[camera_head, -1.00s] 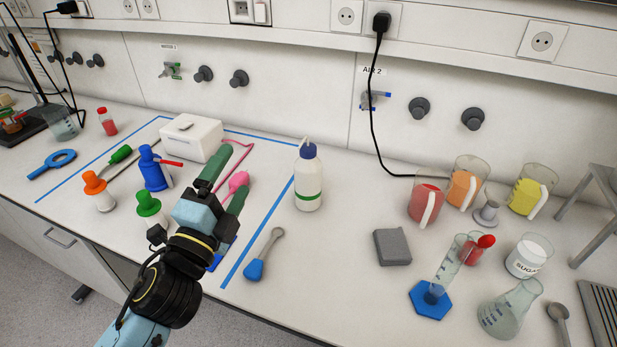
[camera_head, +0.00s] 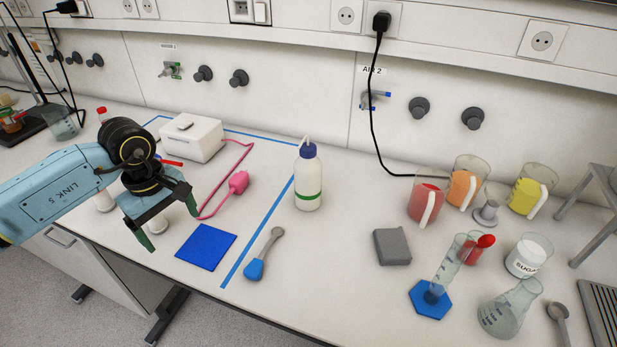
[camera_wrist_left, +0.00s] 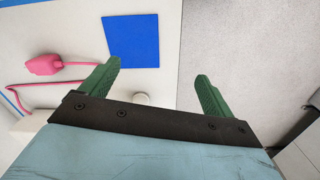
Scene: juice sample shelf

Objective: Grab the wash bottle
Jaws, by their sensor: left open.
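The wash bottle (camera_head: 308,180) is white with a blue cap, a thin nozzle and a green band. It stands upright on the bench in the middle of the head view, just right of the blue tape line. My left gripper (camera_head: 172,230) is open and empty above the bench's front part, well left of the bottle and apart from it. In the left wrist view its green fingers (camera_wrist_left: 158,85) are spread with nothing between them. The bottle is not in the wrist view. My right gripper is not in view.
A white box (camera_head: 192,138) stands behind. A grey block (camera_head: 392,247) and glassware with juice (camera_head: 425,202) are at right.

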